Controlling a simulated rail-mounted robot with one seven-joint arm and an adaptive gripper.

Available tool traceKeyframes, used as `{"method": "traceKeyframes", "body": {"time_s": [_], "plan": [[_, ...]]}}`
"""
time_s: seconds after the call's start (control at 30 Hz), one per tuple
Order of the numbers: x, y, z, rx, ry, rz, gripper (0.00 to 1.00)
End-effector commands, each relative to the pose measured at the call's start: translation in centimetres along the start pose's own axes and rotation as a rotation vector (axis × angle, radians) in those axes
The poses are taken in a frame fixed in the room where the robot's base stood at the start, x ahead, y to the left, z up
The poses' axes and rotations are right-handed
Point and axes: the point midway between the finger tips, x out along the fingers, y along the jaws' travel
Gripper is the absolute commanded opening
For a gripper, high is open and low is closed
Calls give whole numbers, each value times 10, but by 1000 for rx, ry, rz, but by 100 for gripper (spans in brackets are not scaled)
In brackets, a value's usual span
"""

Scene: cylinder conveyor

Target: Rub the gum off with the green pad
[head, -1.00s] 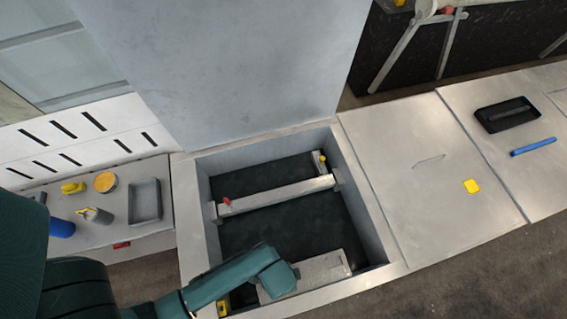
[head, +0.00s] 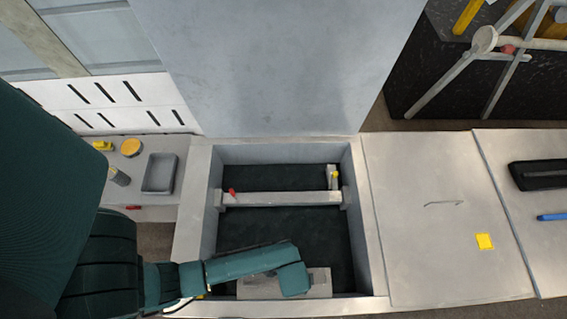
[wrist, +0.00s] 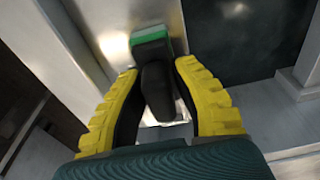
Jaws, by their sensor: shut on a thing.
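My gripper (wrist: 158,72) has yellow ribbed fingers in the wrist view. It is shut on the black handle (wrist: 157,92) of a tool with a green pad (wrist: 150,34) at its far end. The pad lies over or against a shiny pale metal surface (wrist: 108,38); I cannot tell whether it touches. No gum can be made out in either view. In the head view my arm reaches into the recessed pit, over a pale metal block (head: 320,288); the gripper and pad are hidden there.
The pit's pale rim (head: 371,240) surrounds a dark floor (head: 285,232). A crossbar (head: 280,199) with a red piece (head: 232,191) spans it. A grey tray (head: 161,173) is at left; a yellow square (head: 485,241) and black tray (head: 540,174) are at right.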

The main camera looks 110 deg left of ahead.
Motion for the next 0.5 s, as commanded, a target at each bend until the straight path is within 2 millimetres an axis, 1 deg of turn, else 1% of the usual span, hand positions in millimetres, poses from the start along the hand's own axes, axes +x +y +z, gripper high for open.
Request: {"method": "traceKeyframes", "body": {"time_s": [0.03,0.07,0.1,0.17,0.5], "plan": [[0,0,-1,1,0,0,0],[-6,0,-2,1,-1,0,0],[-8,0,-2,2,-2,0,0],[-25,0,-4,2,4,-1,0],[-52,2,-7,8,1,1,0]]}}
